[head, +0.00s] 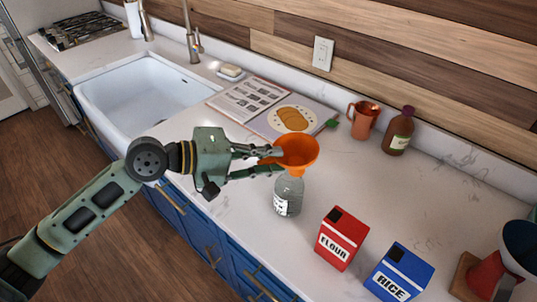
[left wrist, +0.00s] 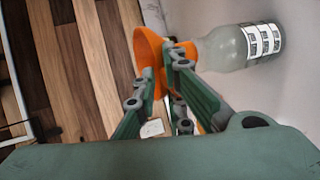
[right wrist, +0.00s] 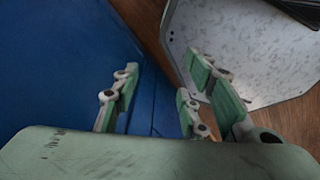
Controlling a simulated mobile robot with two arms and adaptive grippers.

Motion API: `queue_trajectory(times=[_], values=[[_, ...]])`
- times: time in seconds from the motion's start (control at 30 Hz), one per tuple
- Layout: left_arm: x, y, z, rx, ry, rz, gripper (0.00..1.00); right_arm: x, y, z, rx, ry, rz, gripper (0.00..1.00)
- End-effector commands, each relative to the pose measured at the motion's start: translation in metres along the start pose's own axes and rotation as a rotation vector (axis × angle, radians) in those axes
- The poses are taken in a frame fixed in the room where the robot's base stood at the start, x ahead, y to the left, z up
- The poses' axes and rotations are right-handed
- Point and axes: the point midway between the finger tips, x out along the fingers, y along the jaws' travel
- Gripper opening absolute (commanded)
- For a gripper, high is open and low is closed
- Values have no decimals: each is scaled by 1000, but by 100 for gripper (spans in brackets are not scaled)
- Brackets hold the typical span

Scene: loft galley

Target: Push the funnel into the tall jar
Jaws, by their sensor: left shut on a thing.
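The orange funnel (head: 297,150) is at the mouth of the tall clear jar (head: 288,197), wide end up. My left gripper (head: 277,161) reaches in from the left and is shut on the funnel. In the left wrist view the funnel (left wrist: 149,52) sits between the fingers (left wrist: 163,72), its narrow end towards the neck of the jar (left wrist: 228,49). I cannot tell how far the spout is inside. The jar stands upright on the counter and has a black-and-white label. My right gripper (right wrist: 163,78) shows only in its wrist view, open and empty.
A red flour box (head: 341,238) and a blue rice box (head: 399,272) stand to the right of the jar. An open book (head: 250,99), copper mug (head: 362,119) and brown bottle (head: 399,131) are behind. A white sink (head: 150,90) is at left. Blue cabinet fronts (right wrist: 55,70) are near my right gripper.

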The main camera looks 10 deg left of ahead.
Motion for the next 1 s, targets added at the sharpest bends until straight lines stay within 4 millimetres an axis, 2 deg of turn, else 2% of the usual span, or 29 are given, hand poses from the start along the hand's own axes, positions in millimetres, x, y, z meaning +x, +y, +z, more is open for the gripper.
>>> queue_trajectory(times=[0.43, 1.0], values=[[-1, 0, 0, 0, 1, 0, 0, 0, 1, 0, 1, 0, 1, 40], [-14, -4, -1, -1, 0, 1, 0, 1, -5, -1, 1, 1, -6, 40]])
